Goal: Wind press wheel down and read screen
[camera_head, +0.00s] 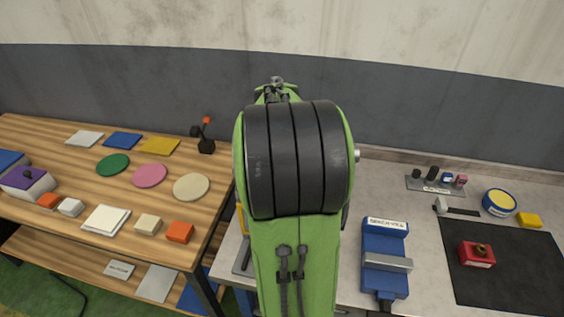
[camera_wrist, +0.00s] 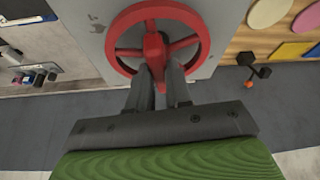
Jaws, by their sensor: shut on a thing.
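The red press wheel (camera_wrist: 112,38) shows in the wrist view, with spokes and a central red hub piece, in front of a grey plate (camera_wrist: 85,22). My gripper (camera_wrist: 158,82) reaches up to the wheel, and its two dark fingers are shut on the red part at the wheel's lower middle. In the head view my green and black arm covers the press and the wheel. No screen can be made out in either view.
A wooden table (camera_head: 207,215) with coloured discs, blocks and sheets stands at the left. On the grey bench at the right are a blue bench vise (camera_head: 384,245), a black mat (camera_head: 515,285), a red block (camera_head: 476,254) and a round blue-yellow tin (camera_head: 498,203).

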